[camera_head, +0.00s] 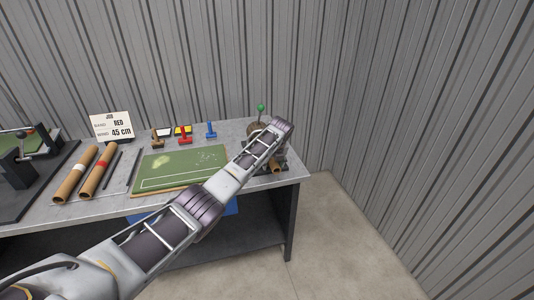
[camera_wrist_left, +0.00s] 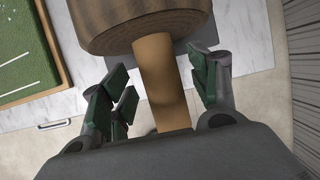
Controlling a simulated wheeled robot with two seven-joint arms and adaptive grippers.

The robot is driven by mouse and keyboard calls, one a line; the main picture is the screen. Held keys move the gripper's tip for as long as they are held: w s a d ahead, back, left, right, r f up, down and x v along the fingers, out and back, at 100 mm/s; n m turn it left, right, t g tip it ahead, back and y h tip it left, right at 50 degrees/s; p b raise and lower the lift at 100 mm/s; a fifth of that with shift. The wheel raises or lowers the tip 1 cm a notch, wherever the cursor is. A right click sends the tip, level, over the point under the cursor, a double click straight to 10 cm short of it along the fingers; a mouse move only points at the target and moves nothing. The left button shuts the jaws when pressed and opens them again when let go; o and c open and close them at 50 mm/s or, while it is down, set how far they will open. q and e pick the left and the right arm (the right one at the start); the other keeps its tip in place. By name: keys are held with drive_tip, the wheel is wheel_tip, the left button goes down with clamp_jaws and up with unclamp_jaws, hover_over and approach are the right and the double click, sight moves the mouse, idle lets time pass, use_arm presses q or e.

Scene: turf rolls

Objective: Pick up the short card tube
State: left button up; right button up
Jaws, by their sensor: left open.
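The short card tube (camera_wrist_left: 162,85) is a plain brown cylinder in the left wrist view. Its far end meets or passes under a round wooden block (camera_wrist_left: 140,22); I cannot tell which. In the head view a small brown piece of the tube (camera_head: 276,167) shows at the table's right end, partly hidden by my left arm. My left gripper (camera_wrist_left: 164,88) is open, with green-padded fingers on either side of the tube and gaps showing between. The tube's near end is hidden behind the gripper body. My right gripper is in neither view.
The green turf board (camera_head: 180,168) lies mid-table beneath my left arm. Two longer tubes, one white-banded (camera_head: 74,175) and one red-banded (camera_head: 98,171), lie left of it. A sign (camera_head: 112,126) and several stamps stand behind. A green-knobbed lever (camera_head: 261,107) rises beside my arm.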

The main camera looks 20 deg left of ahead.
use_arm(q)
drive_tip(key=c, duration=1.2)
drive_tip(key=shift+o, duration=0.2)
